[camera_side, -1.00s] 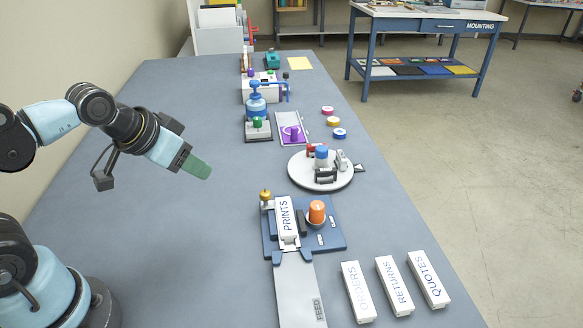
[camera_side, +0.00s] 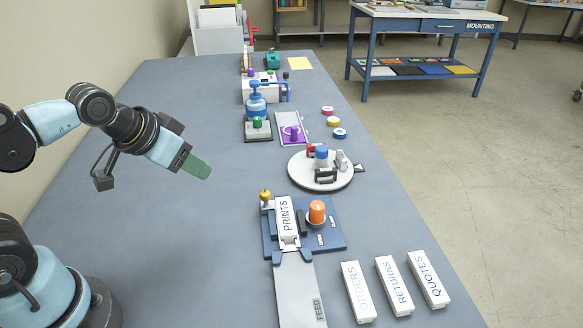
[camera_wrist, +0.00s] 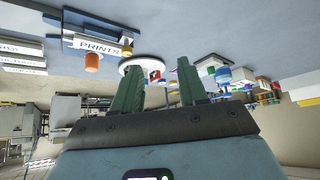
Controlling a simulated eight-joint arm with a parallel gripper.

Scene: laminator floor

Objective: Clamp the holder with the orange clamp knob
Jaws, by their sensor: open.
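The orange clamp knob (camera_side: 317,211) stands upright on the right part of a dark blue fixture (camera_side: 334,240) in the side view. The white holder labelled PRINTS (camera_side: 286,218) lies in the fixture, left of the knob; a dark bar (camera_side: 302,222) is between them. In the wrist view the knob (camera_wrist: 92,62) and the holder (camera_wrist: 98,46) show at upper left. My gripper (camera_side: 203,170) is in the air over the left side of the bench, well left of and above the fixture. In the wrist view its green fingers (camera_wrist: 160,85) are apart with nothing between them.
Holders labelled ORDERS (camera_side: 358,292), RETURNS (camera_side: 395,286) and QUOTES (camera_side: 428,280) lie at front right. A white turntable (camera_side: 304,180) is behind the fixture. The bench between my gripper and the fixture is clear.

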